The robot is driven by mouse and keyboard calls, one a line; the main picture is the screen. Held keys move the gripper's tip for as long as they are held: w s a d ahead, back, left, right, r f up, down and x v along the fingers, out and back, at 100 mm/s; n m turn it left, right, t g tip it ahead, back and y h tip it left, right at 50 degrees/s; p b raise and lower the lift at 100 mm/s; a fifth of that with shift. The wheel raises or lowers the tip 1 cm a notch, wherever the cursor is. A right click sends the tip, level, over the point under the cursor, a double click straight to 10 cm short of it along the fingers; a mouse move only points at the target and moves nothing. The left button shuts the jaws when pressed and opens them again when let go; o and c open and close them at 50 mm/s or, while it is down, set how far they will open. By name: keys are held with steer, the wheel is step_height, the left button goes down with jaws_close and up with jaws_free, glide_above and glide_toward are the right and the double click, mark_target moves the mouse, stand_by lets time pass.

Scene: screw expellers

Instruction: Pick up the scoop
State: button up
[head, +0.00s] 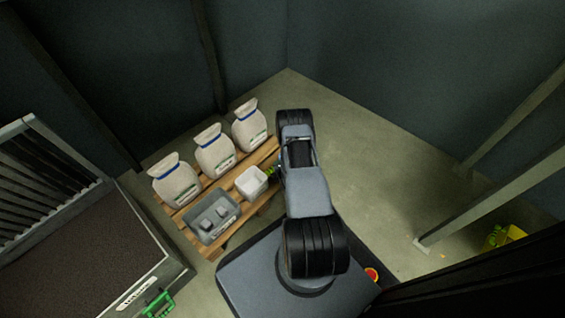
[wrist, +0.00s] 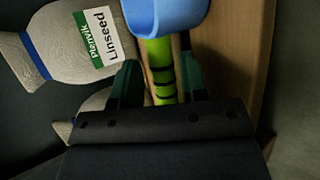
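The scoop shows in the wrist view, with a blue bowl (wrist: 166,14) at the top edge and a lime-green handle (wrist: 160,66) with black bands. My gripper (wrist: 160,82) has its dark green fingers on either side of the handle. They look apart from it, with narrow gaps, and I see no clear contact. In the head view my gripper is mostly hidden behind my own arm, and a bit of the green handle (head: 271,171) shows beside the white tub (head: 252,182).
A wooden pallet (head: 238,228) holds several things: three seed sacks (head: 215,152), a grey bin (head: 205,218) with grey pieces inside, and the white tub. A large hopper (head: 75,255) is at left. Floor beyond my arm is clear.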

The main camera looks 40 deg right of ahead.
steer(key=shift+w+d+f, duration=0.25)
steer(key=shift+w+f, duration=0.15)
steer(key=shift+f, duration=0.1)
steer(key=shift+w+d, duration=0.2)
steer(key=shift+a, duration=0.15)
steer(key=shift+c, duration=1.4)
steer(key=shift+r, duration=0.1)
jaws_close()
